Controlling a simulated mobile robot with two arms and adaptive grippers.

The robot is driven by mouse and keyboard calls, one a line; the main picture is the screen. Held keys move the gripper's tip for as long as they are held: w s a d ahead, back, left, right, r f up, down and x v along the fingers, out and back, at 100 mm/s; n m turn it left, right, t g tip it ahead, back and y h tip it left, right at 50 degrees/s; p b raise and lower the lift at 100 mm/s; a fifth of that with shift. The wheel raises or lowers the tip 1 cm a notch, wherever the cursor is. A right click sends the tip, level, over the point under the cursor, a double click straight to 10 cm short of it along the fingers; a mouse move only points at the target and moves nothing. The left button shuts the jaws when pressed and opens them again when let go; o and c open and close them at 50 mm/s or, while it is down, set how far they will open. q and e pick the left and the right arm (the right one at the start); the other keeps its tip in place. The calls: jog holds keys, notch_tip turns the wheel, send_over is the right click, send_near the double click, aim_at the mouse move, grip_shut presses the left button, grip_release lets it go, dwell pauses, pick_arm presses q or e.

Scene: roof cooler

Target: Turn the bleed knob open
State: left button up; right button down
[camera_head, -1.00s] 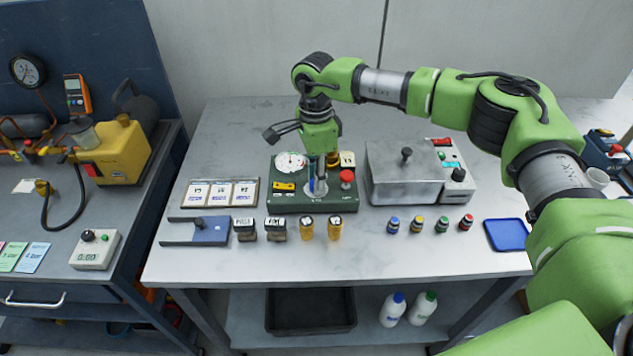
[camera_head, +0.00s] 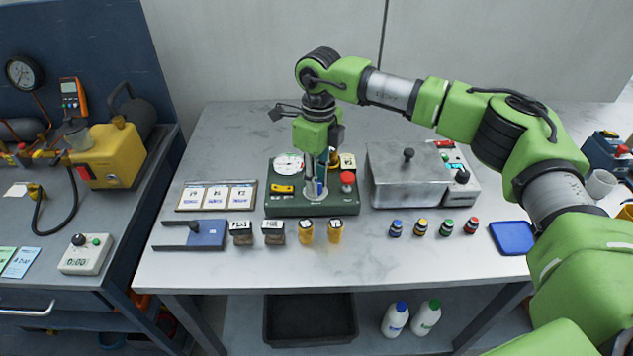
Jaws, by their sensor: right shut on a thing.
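A green test block (camera_head: 285,208) stands on the grey bench, with a round white gauge (camera_head: 288,163) at its back left and a red button (camera_head: 348,179) at its right. My right gripper (camera_head: 319,190) points straight down over the middle of the block. Its fingers are shut on a small blue part, which I take to be the bleed knob (camera_head: 320,187), above a pale round base. The fingers hide most of the knob, so its angle cannot be read. My left gripper is not in view.
A grey lidded metal box (camera_head: 395,185) stands right of the block. Three cards (camera_head: 216,196) lie left. Stamps, yellow-orange cylinders (camera_head: 336,231) and small bottles (camera_head: 445,226) line the front. A blue tray (camera_head: 512,238) lies front right. The bench's front strip is clear.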

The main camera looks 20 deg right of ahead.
jog(key=shift+r+m, duration=0.1)
jog(key=shift+m, duration=0.4)
jog(key=c, duration=1.8)
grip_release()
jog(key=r, duration=1.2)
jog(key=shift+w+d, duration=0.15)
jog(key=shift+d, duration=0.05)
